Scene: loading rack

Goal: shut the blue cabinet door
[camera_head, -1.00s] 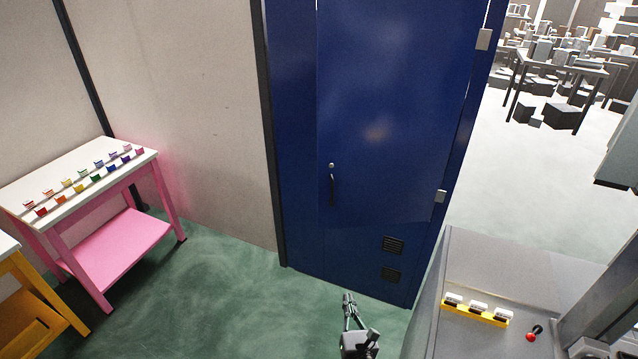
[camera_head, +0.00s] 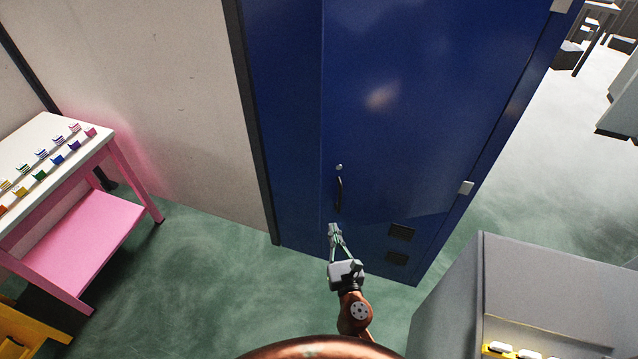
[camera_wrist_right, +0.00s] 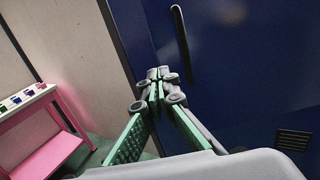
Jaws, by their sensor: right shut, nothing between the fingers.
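The blue cabinet door (camera_head: 425,110) fills the middle of the head view, with a dark vertical handle (camera_head: 339,195) and a round lock near its left edge. Silver hinges show on its right side. The door looks nearly flush with the blue frame; I cannot tell whether a small gap is left. My right gripper (camera_head: 334,230) is shut and empty, in front of the door just below the handle. In the right wrist view its fingertips (camera_wrist_right: 158,76) are together, left of and below the handle (camera_wrist_right: 182,42). Contact with the door cannot be told. My left gripper is not in view.
A pink table (camera_head: 85,235) with small coloured blocks stands at the left, by a pale wall (camera_head: 170,110). A grey cabinet (camera_head: 540,285) with a yellow strip of white pieces stands at the lower right. Green floor is free between them.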

